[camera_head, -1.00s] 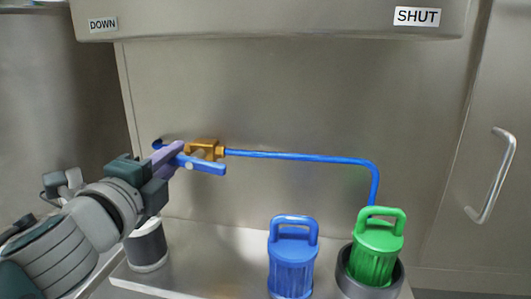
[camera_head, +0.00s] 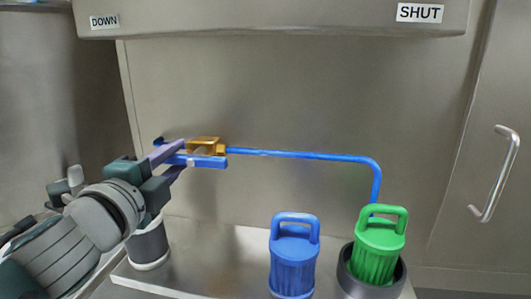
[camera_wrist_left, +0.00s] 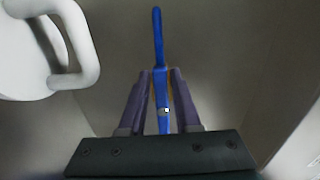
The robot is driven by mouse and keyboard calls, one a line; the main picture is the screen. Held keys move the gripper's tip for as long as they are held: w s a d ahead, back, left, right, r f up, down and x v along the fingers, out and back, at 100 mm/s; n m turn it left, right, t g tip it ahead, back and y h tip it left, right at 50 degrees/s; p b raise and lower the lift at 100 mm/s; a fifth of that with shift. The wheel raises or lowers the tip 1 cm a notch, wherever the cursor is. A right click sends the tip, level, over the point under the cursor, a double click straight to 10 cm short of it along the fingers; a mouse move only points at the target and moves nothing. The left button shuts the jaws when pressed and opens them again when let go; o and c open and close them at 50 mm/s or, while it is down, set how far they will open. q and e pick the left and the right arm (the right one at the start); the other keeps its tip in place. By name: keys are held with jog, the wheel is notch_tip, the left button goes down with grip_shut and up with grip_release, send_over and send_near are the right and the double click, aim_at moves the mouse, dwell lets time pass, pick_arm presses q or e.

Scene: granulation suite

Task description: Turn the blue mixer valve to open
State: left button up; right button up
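The mixer valve has a brass body (camera_head: 205,144) on a blue pipe (camera_head: 300,155) against the steel wall. Its blue lever (camera_head: 207,162) points right, nearly in line with the pipe and just in front of it. My left gripper (camera_head: 180,157) is at the lever's left part, with one purple finger above it and one below. In the left wrist view the lever (camera_wrist_left: 163,122) runs between the two fingers (camera_wrist_left: 161,80), with narrow gaps showing beside it. The gripper looks open around the lever. My right gripper is in no view.
A blue canister (camera_head: 293,265) stands on the steel ledge (camera_head: 225,250). A green canister (camera_head: 376,250) sits in a dark grey holder under the pipe's bend. A white-and-dark container (camera_head: 148,245) stands below my left wrist. A door handle (camera_head: 494,174) is at right. Labels read DOWN and SHUT.

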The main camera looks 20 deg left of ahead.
pick_arm(q)
jog(key=shift+o, duration=1.2)
jog(key=shift+s, duration=0.1)
jog(key=v, duration=0.9)
jog(key=shift+s+p, duration=0.4)
jog(key=shift+p, duration=0.05)
jog(key=shift+d, duration=0.1)
